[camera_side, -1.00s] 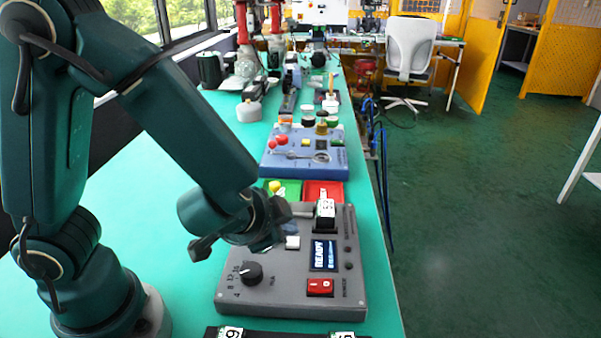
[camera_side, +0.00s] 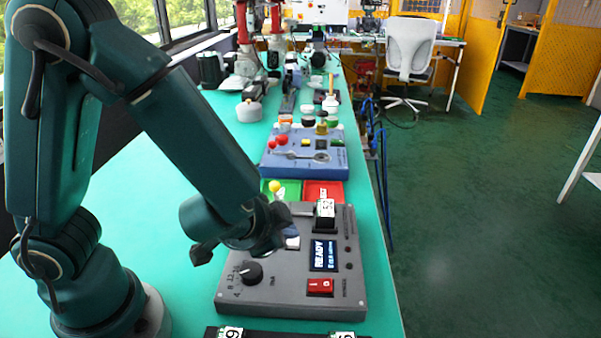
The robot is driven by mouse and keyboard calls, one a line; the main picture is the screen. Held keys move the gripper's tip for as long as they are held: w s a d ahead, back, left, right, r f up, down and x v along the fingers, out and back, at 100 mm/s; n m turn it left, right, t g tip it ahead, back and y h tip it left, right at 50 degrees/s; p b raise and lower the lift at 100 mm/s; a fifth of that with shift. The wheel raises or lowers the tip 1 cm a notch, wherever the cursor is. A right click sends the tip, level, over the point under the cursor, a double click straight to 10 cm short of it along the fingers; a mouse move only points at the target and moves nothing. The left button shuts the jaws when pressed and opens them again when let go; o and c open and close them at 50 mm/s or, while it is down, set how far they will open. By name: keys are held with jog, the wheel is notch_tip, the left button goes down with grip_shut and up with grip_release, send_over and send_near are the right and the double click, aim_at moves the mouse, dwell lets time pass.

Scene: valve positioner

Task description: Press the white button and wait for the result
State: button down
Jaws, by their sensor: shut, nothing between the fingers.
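The grey valve positioner box (camera_side: 300,290) lies on the teal bench in front of my arm. Its white button (camera_side: 292,243) shows just right of my gripper and is partly hidden by it. My gripper (camera_side: 284,230) is shut and empty, over the upper left of the box, close to the button. I cannot tell whether it touches the button. The small screen (camera_side: 324,255) is lit blue and reads READY, with a smaller, unreadable line below. A black knob (camera_side: 251,272) with a number scale and a red rocker switch (camera_side: 320,287) sit on the same face.
A small black and white block (camera_side: 325,213) stands at the box's far edge. Behind it are a green tray (camera_side: 290,193) with a yellow ball and a red tray (camera_side: 323,194). A blue panel (camera_side: 302,166) lies farther back. The bench left of the box is clear.

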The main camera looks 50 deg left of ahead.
jog(key=shift+f, duration=0.4)
dwell(0.3)
jog(key=shift+r, duration=0.85)
jog(key=shift+r, duration=2.5)
